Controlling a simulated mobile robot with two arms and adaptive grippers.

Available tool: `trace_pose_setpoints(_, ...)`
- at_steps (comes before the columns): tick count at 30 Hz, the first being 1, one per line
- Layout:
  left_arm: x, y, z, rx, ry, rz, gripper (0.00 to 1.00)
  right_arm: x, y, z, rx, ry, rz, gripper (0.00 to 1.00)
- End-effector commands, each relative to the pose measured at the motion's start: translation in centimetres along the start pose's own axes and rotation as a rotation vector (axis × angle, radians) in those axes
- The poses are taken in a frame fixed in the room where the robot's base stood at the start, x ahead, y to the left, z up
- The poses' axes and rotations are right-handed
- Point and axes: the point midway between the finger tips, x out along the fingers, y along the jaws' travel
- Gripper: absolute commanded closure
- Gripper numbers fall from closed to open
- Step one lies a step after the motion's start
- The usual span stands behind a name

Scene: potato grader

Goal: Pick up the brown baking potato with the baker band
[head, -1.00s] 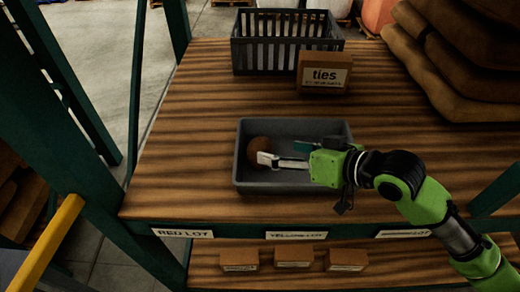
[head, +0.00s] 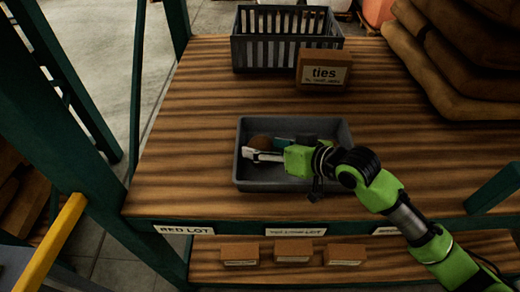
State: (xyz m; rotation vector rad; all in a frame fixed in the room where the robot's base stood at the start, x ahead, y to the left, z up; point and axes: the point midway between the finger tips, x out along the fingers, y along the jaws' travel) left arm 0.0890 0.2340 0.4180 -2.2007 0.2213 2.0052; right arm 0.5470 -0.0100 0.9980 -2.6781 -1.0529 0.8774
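The brown potato (head: 261,141) lies at the left side of the grey tray (head: 242,176). It is partly hidden by my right gripper (head: 264,149), which reaches into the tray from the right. One pale finger crosses in front of the potato's lower side, and a teal part shows at its right. The fingers look spread apart, with the potato at or between their tips. I cannot tell whether they touch it. A band on the potato cannot be made out. My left gripper is not in view.
A cardboard box marked "ties" (head: 323,71) and a dark slatted crate (head: 240,54) stand behind the tray. Brown sacks (head: 440,75) are piled at the back right. Small boxes (head: 292,252) sit on the lower shelf. The table left of the tray is clear.

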Motion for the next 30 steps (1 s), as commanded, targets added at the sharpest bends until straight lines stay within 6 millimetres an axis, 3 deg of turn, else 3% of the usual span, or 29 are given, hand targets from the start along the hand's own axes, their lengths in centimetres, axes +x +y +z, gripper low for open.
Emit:
trace_pose_setpoints(1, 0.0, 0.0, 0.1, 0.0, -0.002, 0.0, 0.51, 0.0, 0.0, 0.0, 0.0, 0.0, 0.0, 0.5)
trace_pose_setpoints(4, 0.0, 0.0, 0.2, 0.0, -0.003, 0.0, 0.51, 0.0, 0.0, 0.0, 0.0, 0.0, 0.0, 0.76)
trace_pose_setpoints(16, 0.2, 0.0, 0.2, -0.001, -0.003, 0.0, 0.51, -0.2, -0.1, -0.5, -0.001, 0.003, 0.0, 0.76)
trace_pose_setpoints(23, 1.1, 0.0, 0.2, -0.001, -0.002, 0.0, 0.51, -1.4, -1.0, -2.7, -0.005, 0.009, -0.002, 0.76)
trace_pose_setpoints(30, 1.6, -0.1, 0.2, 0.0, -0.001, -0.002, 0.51, -7.9, -2.6, -4.9, -0.009, 0.008, 0.002, 0.76)
